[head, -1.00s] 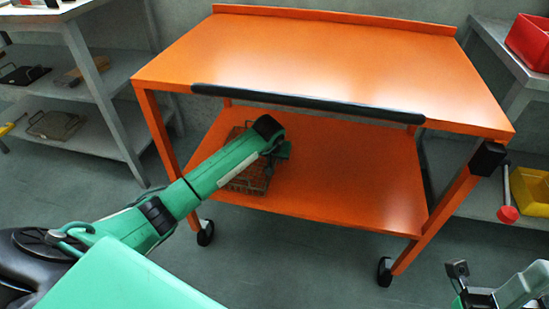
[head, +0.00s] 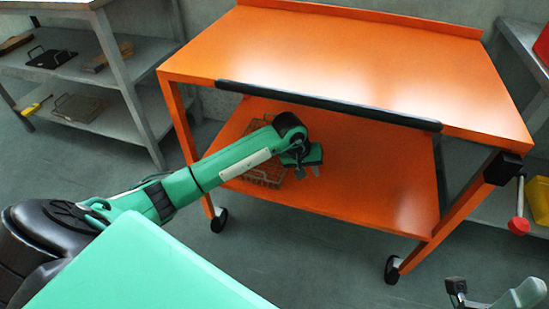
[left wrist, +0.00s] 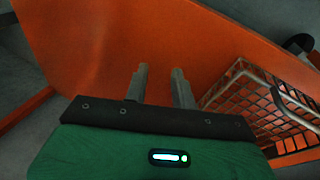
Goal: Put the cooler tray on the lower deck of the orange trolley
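The cooler tray, a wire-mesh basket (head: 267,176), sits on the lower deck (head: 380,185) of the orange trolley (head: 350,60), towards its left side. My left forearm hides part of it. In the left wrist view the tray (left wrist: 270,108) lies to the right of the fingers, with a dark handle showing. My left gripper (head: 307,172) is under the top deck, just right of the tray. In the left wrist view its fingers (left wrist: 160,85) are apart with nothing between them. My right gripper (head: 490,293) is partly cut off at the lower right, its opening unclear.
The top deck is empty, with a black bar (head: 325,105) along its front edge above my left arm. A grey shelf unit (head: 130,95) at left holds a black tray (head: 52,58) and a wire-handled tray (head: 78,112). The lower deck's right part is clear.

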